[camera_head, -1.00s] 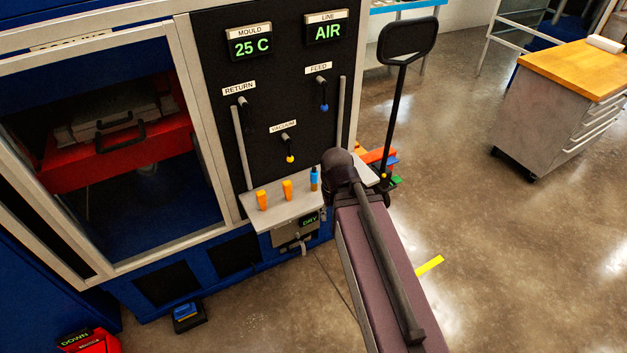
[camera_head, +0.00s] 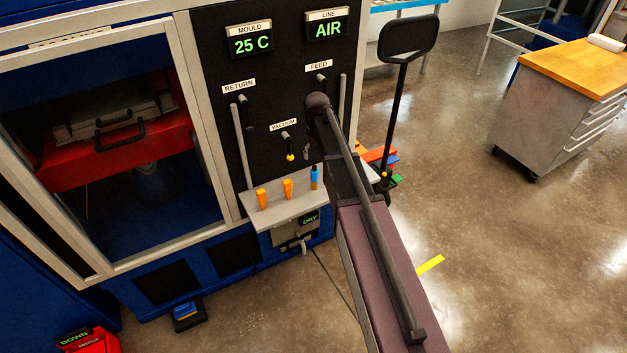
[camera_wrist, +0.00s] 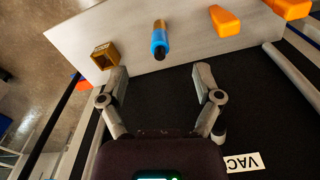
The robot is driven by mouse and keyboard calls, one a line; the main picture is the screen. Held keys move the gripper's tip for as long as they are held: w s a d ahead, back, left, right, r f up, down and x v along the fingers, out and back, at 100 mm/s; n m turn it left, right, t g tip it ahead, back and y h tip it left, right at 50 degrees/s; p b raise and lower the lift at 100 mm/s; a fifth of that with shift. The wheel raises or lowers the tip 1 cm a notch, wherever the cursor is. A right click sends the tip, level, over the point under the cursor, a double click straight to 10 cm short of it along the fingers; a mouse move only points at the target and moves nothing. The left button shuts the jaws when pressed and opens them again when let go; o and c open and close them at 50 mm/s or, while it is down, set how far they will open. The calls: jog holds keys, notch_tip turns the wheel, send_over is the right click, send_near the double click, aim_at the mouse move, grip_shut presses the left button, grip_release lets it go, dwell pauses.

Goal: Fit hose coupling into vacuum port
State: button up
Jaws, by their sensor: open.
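The vacuum port (camera_head: 286,136) is on the black panel under its VACUUM label, with a yellow-tipped part hanging from it. A small blue-and-orange piece (camera_head: 314,178) stands on the grey shelf (camera_head: 283,212) below, with two orange pieces (camera_head: 262,198) to its left. Which piece is the hose coupling I cannot tell for sure. In the wrist view, my gripper (camera_wrist: 160,78) is open and empty, its fingers apart near the shelf edge. The blue-and-orange piece (camera_wrist: 160,42) appears beyond the fingertips, roughly centred between them. In the head view my arm hides most of the gripper.
Return (camera_head: 242,99) and feed (camera_head: 321,78) fittings and vertical grey bars flank the panel. A black-handled post (camera_head: 400,90) stands to the right. A wood-topped cabinet (camera_head: 560,110) is farther right.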

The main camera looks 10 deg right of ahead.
send_over(314, 170)
jog(key=shift+w, duration=0.15)
jog(key=shift+f, duration=0.1)
notch_tip(314, 170, down, 8)
jog(key=b, duration=0.8)
jog(key=shift+f+b, duration=0.25)
jog(key=shift+b, duration=0.1)
jog(key=shift+f, duration=0.1)
dwell(0.4)
jog(key=shift+s+f+b, duration=0.2)
jog(key=shift+f+b, duration=2.3)
jog(key=shift+b, duration=0.1)
grip_shut()
